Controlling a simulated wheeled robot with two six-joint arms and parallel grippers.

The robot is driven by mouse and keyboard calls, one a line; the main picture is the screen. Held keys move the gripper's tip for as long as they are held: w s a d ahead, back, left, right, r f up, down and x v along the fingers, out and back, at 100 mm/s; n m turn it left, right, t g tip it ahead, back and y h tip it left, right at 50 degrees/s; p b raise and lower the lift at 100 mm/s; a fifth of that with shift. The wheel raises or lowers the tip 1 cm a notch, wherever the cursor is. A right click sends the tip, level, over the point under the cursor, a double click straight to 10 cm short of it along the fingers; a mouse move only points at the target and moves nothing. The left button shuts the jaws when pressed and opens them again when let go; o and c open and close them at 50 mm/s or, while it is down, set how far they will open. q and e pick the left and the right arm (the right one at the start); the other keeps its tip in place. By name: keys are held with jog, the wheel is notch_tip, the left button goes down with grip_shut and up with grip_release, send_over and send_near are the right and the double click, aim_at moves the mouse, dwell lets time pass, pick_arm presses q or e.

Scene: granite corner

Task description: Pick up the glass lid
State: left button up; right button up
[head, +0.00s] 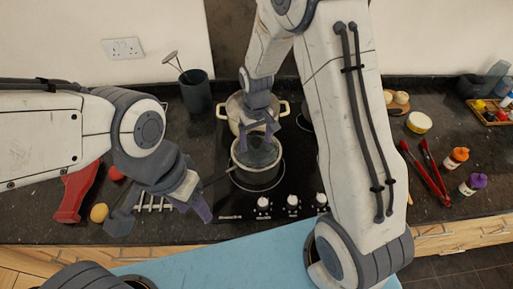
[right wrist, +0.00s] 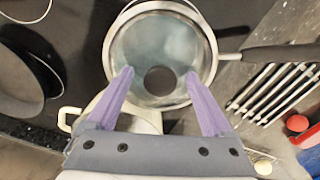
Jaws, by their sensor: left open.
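The glass lid (head: 257,152) sits on a steel saucepan (head: 256,178) on the black hob. In the right wrist view the lid (right wrist: 140,50) shows as a clear bluish disc with a metal rim and a dark round knob (right wrist: 160,80) at its middle. My right gripper (head: 262,122) is above the lid, pointing down. In the right wrist view its two purple fingers (right wrist: 159,76) are spread, one on either side of the knob, with nothing between them. Whether they touch the lid is unclear. My left gripper (head: 190,207) is open over the counter, left of the hob.
A cream two-handled pot (head: 284,108) stands right behind the saucepan. The saucepan's handle (right wrist: 280,57) reaches over the counter. A utensil holder (head: 196,92) stands at the back left. Red tongs (head: 425,170) and bottles (head: 457,157) lie to the right. A metal rack (head: 155,204) is near my left gripper.

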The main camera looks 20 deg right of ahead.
jog(key=c, duration=1)
jog(key=shift+s+f, duration=0.1)
jog(key=shift+s, duration=0.05)
grip_shut()
